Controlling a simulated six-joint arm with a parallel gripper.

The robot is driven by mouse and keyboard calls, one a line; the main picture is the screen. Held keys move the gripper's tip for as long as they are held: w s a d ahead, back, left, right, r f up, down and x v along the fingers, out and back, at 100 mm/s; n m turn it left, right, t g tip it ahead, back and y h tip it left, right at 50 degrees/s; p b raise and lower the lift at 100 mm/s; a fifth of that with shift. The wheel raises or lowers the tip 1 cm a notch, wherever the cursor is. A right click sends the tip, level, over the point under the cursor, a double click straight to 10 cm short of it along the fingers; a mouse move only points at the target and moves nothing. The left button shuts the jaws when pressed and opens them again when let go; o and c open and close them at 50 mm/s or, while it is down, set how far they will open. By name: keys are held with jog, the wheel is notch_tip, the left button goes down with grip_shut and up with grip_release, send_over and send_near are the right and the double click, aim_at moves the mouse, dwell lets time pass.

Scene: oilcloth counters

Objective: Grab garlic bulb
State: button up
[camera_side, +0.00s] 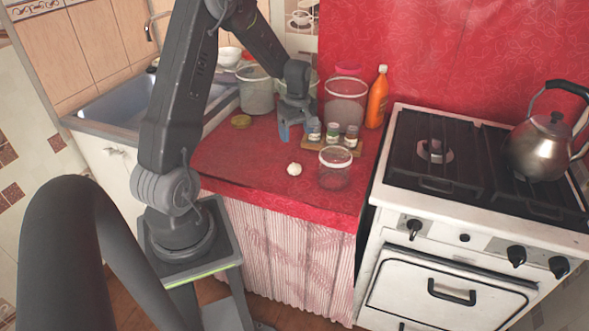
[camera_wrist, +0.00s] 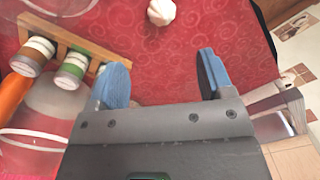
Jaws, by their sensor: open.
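The garlic bulb (camera_side: 294,169) is small and white and sits on the red counter (camera_side: 262,175), left of a clear jar. It also shows at the top of the wrist view (camera_wrist: 161,12), ahead of the fingers and roughly between their lines. My gripper (camera_side: 291,133) hangs above the back part of the counter, behind the bulb and apart from it. In the wrist view its two blue fingers (camera_wrist: 160,82) are spread wide with nothing between them.
A wooden rack (camera_side: 332,146) with several small spice jars stands right beside my gripper. A clear jar (camera_side: 334,170) stands right of the bulb. An orange bottle (camera_side: 377,98) and large jars (camera_side: 345,104) line the back. The stove (camera_side: 450,170) is at right. The counter left of the bulb is clear.

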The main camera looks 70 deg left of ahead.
aim_at(294, 165)
notch_tip(294, 165, down, 8)
jog(key=shift+s+r, duration=0.1)
jog(key=shift+r, duration=0.15)
jog(key=shift+s+a+f, duration=0.1)
jog(key=shift+f, duration=1.2)
jog(key=shift+s+a+f, duration=0.1)
jog(key=shift+f, duration=1.2)
jog(key=shift+c, duration=0.5)
jog(key=c, duration=0.9)
jog(key=shift+r, duration=0.1)
